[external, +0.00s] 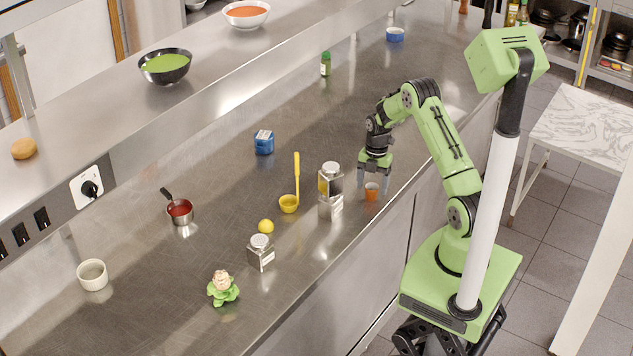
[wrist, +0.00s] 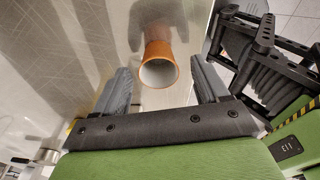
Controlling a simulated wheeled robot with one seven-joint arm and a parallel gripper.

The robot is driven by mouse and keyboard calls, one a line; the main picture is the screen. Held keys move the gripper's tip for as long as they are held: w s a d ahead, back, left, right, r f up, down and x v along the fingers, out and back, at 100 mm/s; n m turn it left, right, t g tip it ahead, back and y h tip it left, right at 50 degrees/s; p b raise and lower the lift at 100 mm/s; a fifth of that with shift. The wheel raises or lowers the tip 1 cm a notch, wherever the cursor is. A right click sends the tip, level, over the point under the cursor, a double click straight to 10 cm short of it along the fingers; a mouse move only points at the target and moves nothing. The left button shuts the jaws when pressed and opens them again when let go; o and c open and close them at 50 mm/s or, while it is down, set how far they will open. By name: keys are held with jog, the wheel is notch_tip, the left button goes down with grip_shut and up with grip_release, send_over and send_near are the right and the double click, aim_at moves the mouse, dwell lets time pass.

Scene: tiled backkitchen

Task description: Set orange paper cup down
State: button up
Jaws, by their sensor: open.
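The orange paper cup (external: 371,191) stands on the steel counter (external: 330,265) close to its front edge. In the wrist view the cup (wrist: 157,62) shows its pale open mouth and orange side. My gripper (external: 373,183) points down at the cup, and its fingers are spread apart. In the wrist view the grey fingers of my gripper (wrist: 162,88) are on the left and right of the cup, with a gap on each side. The cup's base and its reflection show on the counter.
Stacked glass jars with metal lids (external: 330,184) stand just left of my gripper. A yellow ladle (external: 289,203), a lemon (external: 266,227), another jar (external: 261,251) and a blue box (external: 264,142) are farther left. The counter behind my gripper is mostly clear.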

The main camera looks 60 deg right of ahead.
jog(key=shift+w+f, duration=0.1)
jog(key=shift+f, duration=0.75)
jog(key=shift+r, duration=0.1)
jog(key=c, duration=1.2)
